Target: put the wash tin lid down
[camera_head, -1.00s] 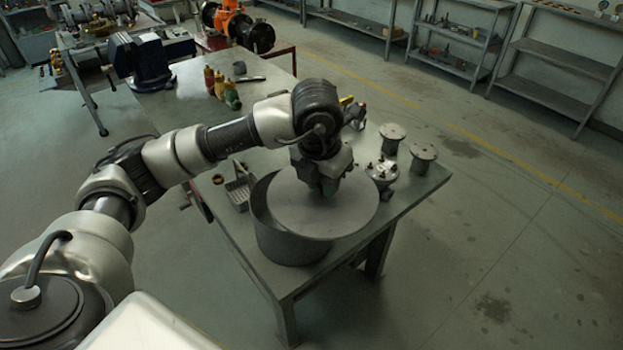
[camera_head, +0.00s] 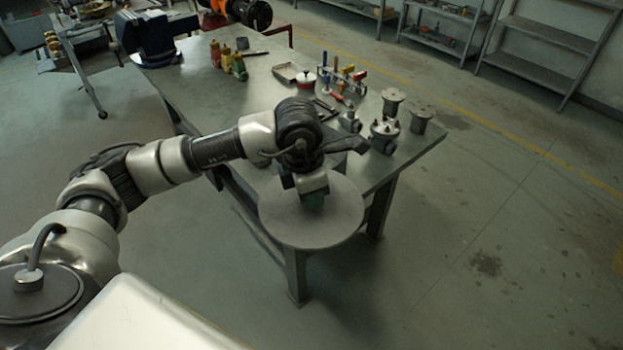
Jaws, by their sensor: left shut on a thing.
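The wash tin lid (camera_head: 340,218) is a flat, round grey disc. My left gripper (camera_head: 313,201) is above its middle, pointing down and shut on it; the fingers hide the exact hold. The lid looks about level and overlaps the near end of the workbench (camera_head: 215,95) in the picture. I cannot tell how high it is above the bench top or whether it touches it. The wash tin itself cannot be made out; my arm and the lid hide part of the bench. My right gripper is not in view.
Metal valve parts (camera_head: 384,135) stand near the bench's right corner. Behind them are a tool rack (camera_head: 345,78), a red-and-white pot (camera_head: 307,79) and a small tray (camera_head: 287,72). Several bottles (camera_head: 228,58) and a blue vise (camera_head: 146,35) stand farther back. The floor at right is clear.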

